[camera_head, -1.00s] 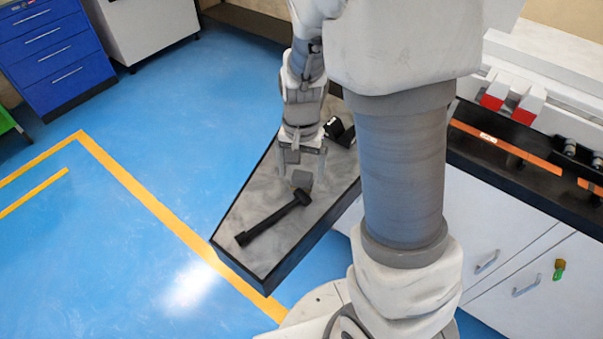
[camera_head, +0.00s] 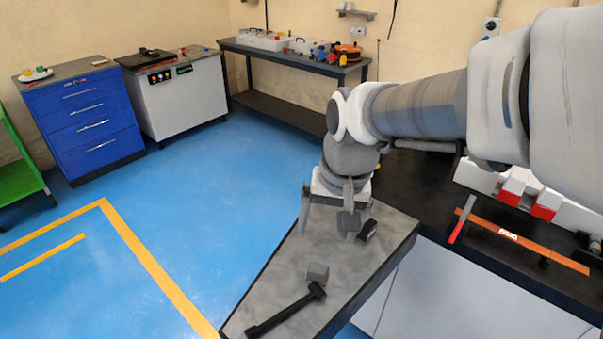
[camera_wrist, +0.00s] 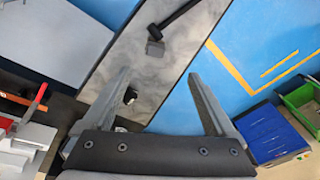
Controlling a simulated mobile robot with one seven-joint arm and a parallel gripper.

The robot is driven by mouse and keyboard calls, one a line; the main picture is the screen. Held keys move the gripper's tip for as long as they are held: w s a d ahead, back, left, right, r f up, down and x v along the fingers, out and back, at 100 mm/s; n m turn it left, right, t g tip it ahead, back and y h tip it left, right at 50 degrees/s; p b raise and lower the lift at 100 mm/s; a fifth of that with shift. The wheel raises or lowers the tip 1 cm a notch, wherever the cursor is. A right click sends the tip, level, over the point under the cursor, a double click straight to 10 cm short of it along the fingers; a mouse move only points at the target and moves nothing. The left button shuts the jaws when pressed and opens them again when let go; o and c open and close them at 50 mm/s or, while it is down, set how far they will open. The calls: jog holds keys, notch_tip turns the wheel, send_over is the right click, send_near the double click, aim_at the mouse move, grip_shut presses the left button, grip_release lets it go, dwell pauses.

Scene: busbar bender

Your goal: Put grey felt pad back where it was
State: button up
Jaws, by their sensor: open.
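A small grey block (camera_head: 317,273), which looks like the grey felt pad, sits on the grey top of the bench extension (camera_head: 262,300), touching or close beside the head of a black hammer (camera_head: 287,311). In the wrist view the grey block (camera_wrist: 155,48) and the hammer (camera_wrist: 172,20) lie beyond the fingertips. My gripper (camera_head: 328,232) is open above the far part of that top, with nothing seen between its fingers. The gripper (camera_wrist: 158,78) also frames bare grey surface in the wrist view.
A small black object (camera_head: 367,232) lies near my right finger and partly hidden by it. The black counter (camera_head: 430,200) at right holds red-and-white blocks (camera_head: 528,195) and an orange strip (camera_head: 510,236). Blue floor (camera_head: 190,220) is open at left.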

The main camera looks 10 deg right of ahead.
jog(key=s+r+n+t, duration=0.3)
jog(key=s+r, duration=0.2)
jog(key=s, duration=0.3)
jog(key=shift+s+d+n+h, duration=0.15)
jog(key=shift+s+n+h, duration=0.15)
jog(key=shift+n, duration=0.1)
